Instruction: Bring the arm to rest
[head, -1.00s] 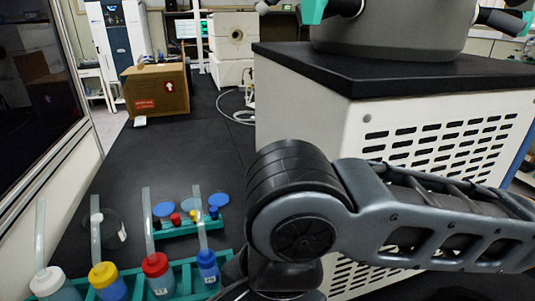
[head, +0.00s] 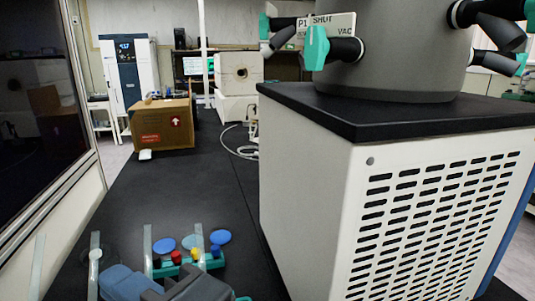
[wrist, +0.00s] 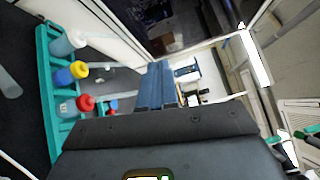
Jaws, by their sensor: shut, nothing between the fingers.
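My gripper (wrist: 155,88) shows in the wrist view as two blue-grey fingers side by side, closed together with nothing between them. A dark part of my own wrist fills the lower middle of that view.
A teal rack (wrist: 50,110) holds bottles with white, yellow and red caps. A cardboard box (head: 165,125) stands farther back.

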